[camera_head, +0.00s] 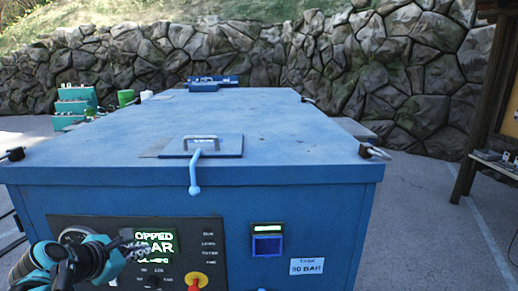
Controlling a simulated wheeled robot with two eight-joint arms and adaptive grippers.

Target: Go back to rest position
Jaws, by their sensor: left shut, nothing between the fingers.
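My left arm comes in from the lower left, and my left gripper (138,246) is in front of the control panel (205,262) on the blue machine (320,215). The gripper is shut with nothing in it. It overlaps the left edge of a green-lit display (158,242), whose text is partly hidden. I cannot tell whether the fingertips touch the panel. My right gripper is not in view.
A red and yellow knob (196,281) sits low on the panel, right of my gripper. A light-blue lever (194,178) hangs over the top's front edge. Teal crates (75,105) stand back left; a stone wall (270,55) closes the back.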

